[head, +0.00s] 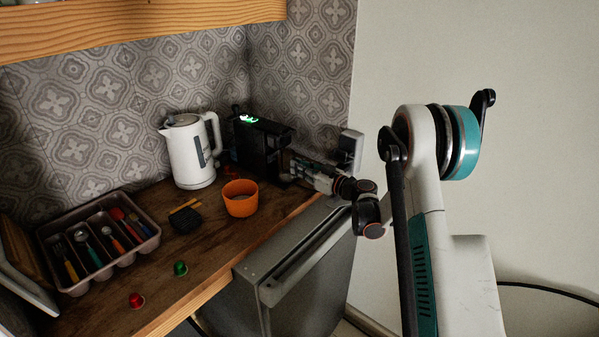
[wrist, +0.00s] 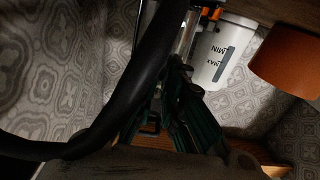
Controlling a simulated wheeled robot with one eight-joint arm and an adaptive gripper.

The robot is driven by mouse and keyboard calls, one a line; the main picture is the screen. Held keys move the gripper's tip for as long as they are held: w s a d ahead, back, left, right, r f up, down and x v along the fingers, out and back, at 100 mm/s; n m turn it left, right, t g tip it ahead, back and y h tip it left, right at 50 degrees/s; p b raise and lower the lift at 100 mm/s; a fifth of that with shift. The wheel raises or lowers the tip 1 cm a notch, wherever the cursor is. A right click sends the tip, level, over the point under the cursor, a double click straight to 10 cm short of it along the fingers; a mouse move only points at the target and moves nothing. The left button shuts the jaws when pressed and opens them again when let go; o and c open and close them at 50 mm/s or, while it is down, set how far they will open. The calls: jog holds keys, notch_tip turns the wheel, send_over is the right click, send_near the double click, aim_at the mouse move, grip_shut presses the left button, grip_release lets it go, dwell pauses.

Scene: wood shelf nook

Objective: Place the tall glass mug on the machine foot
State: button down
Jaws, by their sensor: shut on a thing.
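The black coffee machine (head: 258,150) stands at the back right of the counter, with green lights on top. My gripper (head: 291,170) is at its right front side and hides the machine foot in the head view. In the wrist view my gripper (wrist: 183,75) is shut, with a narrow clear shape, seemingly the tall glass mug (wrist: 188,34), at its fingertips. The mug cannot be made out in the head view, and I cannot tell whether it touches the foot.
A white kettle (head: 190,152) stands left of the machine. An orange cup (head: 240,204) stands in front of it. A cutlery tray (head: 71,290), a dark block (head: 185,222), a red capsule (head: 136,300) and a green capsule (head: 180,268) are further left.

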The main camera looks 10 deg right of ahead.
jog(key=shift+w+a+f+b, duration=0.1)
jog(key=shift+w+f+b, duration=0.05)
jog(key=shift+f+b, duration=0.25)
jog(key=shift+r, duration=0.1)
jog(key=c, duration=2.1)
grip_release()
jog(key=shift+f, duration=0.2)
jog(key=shift+c, duration=0.2)
jog(key=o, duration=0.4)
jog(key=shift+o, duration=0.2)
